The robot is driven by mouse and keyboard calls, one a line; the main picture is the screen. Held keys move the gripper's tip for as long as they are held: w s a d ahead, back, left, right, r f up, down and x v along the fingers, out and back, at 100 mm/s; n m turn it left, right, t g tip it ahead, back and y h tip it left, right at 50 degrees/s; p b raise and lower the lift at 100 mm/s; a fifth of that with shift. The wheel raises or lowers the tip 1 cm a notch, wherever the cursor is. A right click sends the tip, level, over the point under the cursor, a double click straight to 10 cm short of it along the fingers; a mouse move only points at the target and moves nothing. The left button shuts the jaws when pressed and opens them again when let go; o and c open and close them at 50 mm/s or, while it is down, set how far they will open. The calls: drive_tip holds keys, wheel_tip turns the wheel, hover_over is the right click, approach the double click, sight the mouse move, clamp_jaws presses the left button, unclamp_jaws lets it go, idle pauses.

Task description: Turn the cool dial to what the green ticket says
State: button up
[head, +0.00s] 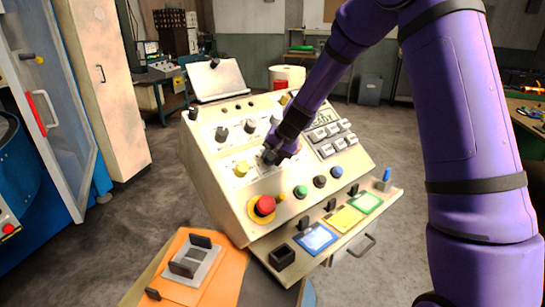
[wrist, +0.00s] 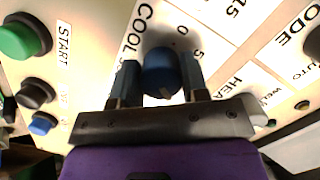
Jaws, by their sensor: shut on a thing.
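The cool dial (wrist: 160,74) is a dark blue round knob beside the printed word COOL in the wrist view. Numbers 0 and 5 are printed near it. My gripper (wrist: 159,78) has one finger on each side of the knob and is shut on it. In the head view my gripper (head: 272,156) is at the sloping panel and hides the dial. The pointer setting is not clear. The green ticket (head: 366,203) lies on the panel's front ledge at the right end; its writing is too small to read.
A yellow ticket (head: 344,218) and a blue ticket (head: 315,238) lie on the same ledge. A red emergency button (head: 265,205), coloured buttons, other knobs and white keys (head: 331,137) crowd the panel (head: 205,150). An orange mat (head: 205,272) is at the lower left.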

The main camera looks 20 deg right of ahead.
drive_tip(key=shift+m, duration=0.6)
drive_tip(key=o, duration=0.9)
drive_tip(key=shift+o, duration=0.2)
drive_tip(key=shift+r, duration=0.1)
drive_tip(key=v, duration=1)
drive_tip(key=shift+s+d+r, duration=0.2)
